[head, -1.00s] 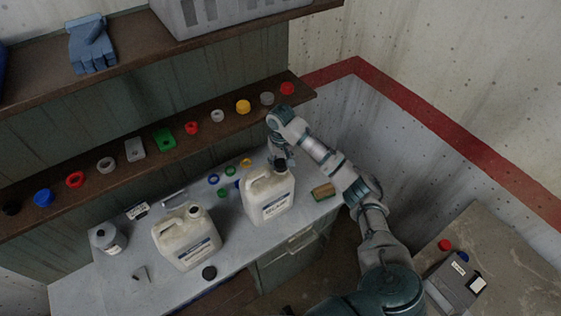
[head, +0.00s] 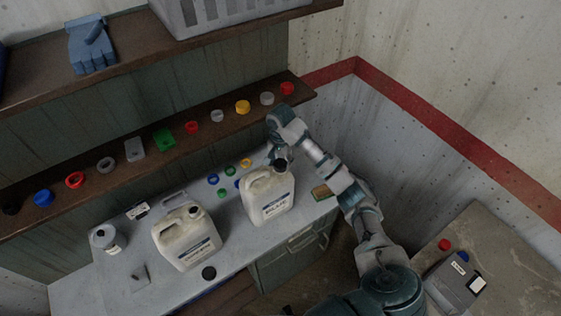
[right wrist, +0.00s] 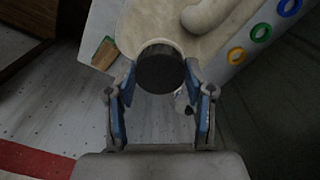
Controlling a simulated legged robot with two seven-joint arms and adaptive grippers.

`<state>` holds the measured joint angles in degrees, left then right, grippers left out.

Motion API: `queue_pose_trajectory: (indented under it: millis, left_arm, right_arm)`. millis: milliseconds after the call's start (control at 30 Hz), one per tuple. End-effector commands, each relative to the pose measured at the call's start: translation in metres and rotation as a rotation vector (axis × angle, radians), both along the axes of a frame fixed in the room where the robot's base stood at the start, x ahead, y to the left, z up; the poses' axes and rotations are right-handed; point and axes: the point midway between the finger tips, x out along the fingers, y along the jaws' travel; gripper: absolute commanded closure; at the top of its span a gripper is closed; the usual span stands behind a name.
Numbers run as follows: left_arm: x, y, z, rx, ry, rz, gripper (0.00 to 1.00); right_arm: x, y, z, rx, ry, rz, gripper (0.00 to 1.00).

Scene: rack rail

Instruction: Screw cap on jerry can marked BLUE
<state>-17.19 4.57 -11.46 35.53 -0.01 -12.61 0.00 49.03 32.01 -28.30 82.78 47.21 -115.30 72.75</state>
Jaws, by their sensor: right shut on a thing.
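Two cream jerry cans stand on the grey bench in the head view. The right can (head: 268,197) and the left can (head: 186,238) both carry white labels, whose print is too small to read surely. My right gripper (head: 279,157) is over the right can's neck. In the right wrist view its two blue-padded fingers (right wrist: 160,76) are shut on a black round cap (right wrist: 160,66), one on each side. The cap is at the can's mouth; I cannot tell whether it is seated. The left can's neck (head: 194,210) looks dark on top. My left gripper is not in view.
Coloured rings (head: 229,171) lie behind the right can. A black disc (head: 209,273) lies at the bench's front, a grey bottle (head: 106,239) at left. A shelf (head: 118,172) of caps, including a blue one (head: 43,198), runs behind. A brown block (head: 322,191) lies right of the can.

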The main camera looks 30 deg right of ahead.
Motion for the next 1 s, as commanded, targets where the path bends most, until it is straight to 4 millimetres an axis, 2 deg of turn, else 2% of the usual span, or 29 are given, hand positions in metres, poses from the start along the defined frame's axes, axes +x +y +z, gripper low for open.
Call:
queue_pose_trajectory:
  millis: [133,333,367,433,467,867,1000]
  left_arm:
    - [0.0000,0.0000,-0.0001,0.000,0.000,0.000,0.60]
    - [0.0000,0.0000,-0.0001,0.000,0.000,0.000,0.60]
    - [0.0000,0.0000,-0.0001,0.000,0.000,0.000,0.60]
    - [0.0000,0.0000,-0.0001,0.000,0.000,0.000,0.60]
    - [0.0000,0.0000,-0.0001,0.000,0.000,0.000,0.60]
    - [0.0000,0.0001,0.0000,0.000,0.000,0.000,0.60]
    - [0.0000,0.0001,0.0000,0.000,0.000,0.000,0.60]
  right_arm:
    - [-0.0005,-0.0003,-0.0007,-0.001,0.002,-0.132,0.92]
    - [-0.0006,-0.0004,-0.0008,-0.001,0.003,-0.146,0.92]
    - [-0.0006,-0.0004,-0.0008,-0.001,0.003,-0.145,0.40]
    - [-0.0006,-0.0004,-0.0008,-0.001,0.002,-0.144,0.22]
    - [-0.0006,-0.0004,-0.0007,-0.001,0.002,-0.144,0.18]
    - [-0.0003,-0.0004,-0.0002,0.000,0.001,-0.143,0.18]
    - [0.0004,-0.0010,0.0064,-0.002,-0.001,-0.143,0.18]
